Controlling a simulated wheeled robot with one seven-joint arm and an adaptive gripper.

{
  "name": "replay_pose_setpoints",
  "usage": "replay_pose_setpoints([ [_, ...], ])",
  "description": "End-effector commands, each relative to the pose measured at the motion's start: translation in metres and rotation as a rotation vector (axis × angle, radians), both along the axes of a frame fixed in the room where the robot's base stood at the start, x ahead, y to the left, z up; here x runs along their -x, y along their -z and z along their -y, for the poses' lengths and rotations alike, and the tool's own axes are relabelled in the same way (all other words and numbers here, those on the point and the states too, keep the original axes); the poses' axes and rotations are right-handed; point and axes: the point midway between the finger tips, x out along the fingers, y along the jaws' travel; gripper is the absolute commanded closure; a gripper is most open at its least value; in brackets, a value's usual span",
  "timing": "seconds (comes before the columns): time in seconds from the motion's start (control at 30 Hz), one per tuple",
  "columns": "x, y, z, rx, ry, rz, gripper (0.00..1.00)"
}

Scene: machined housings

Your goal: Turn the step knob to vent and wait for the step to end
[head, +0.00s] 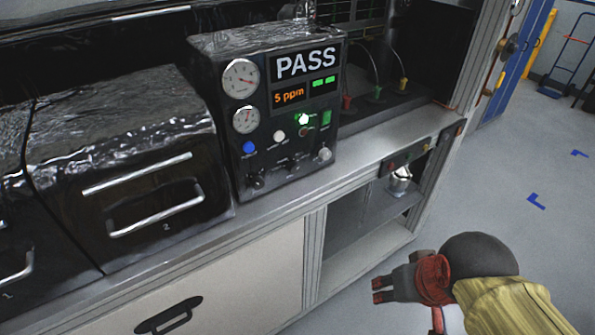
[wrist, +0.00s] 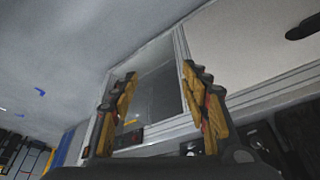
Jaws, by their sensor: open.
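A dark control unit (head: 291,112) stands on the bench in the head view, its display reading PASS and 5 ppm. Its lower front carries a black knob (head: 256,181) at the left and a silver knob (head: 324,154) at the right, with small dark controls between. I cannot read the labels, so which one is the step knob is unclear. My gripper (head: 378,290) is open and empty, low in front of the bench, right of and well apart from the unit. Its two spread fingers (wrist: 160,75) show in the wrist view with nothing between them.
Dark drawer boxes with metal handles (head: 155,210) stand left of the unit. An open shelf bay (head: 370,220) lies below the bench, holding a small metal item (head: 400,180). Cables hang in the recess behind right. The floor (head: 500,180) at right is clear.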

Motion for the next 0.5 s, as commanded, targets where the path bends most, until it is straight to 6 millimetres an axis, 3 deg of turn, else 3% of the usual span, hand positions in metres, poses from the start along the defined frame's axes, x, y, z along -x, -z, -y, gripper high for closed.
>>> replay_pose_setpoints([
  [0.17, -0.021, 0.053, 0.009, 0.041, -0.014, -0.143, 0.54],
  [0.27, -0.052, 0.081, 0.016, 0.055, 0.032, -0.134, 0.54],
  [0.5, -0.152, 0.147, 0.017, -0.044, 0.281, 0.052, 0.54],
])
